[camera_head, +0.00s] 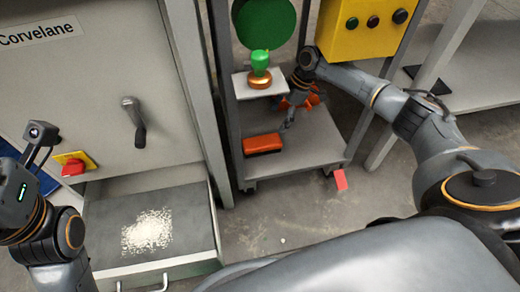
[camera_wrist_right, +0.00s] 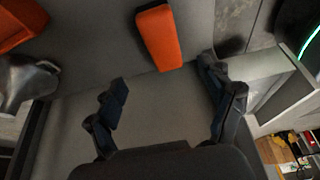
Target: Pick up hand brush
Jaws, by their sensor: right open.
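The hand brush appears to be the orange-red block (camera_head: 262,144) lying on the lower shelf of a grey cart. In the right wrist view the orange block (camera_wrist_right: 158,38) lies ahead of my fingers, roughly between their lines. My right gripper (camera_head: 289,122) reaches down over that shelf, just right of the block. In its wrist view the two dark fingers of the right gripper (camera_wrist_right: 166,88) are spread wide with nothing between them. Of my left arm only the wrist part shows at the left edge; its fingers are out of the picture.
The cart's upper shelf (camera_head: 243,86) holds a green and copper object (camera_head: 260,70) above the lower shelf (camera_head: 315,152). Another orange item (camera_wrist_right: 18,22) lies nearby on the shelf. A drawer (camera_head: 180,222) with pale granules is open at left. A red piece (camera_head: 340,180) shows near the cart's front corner.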

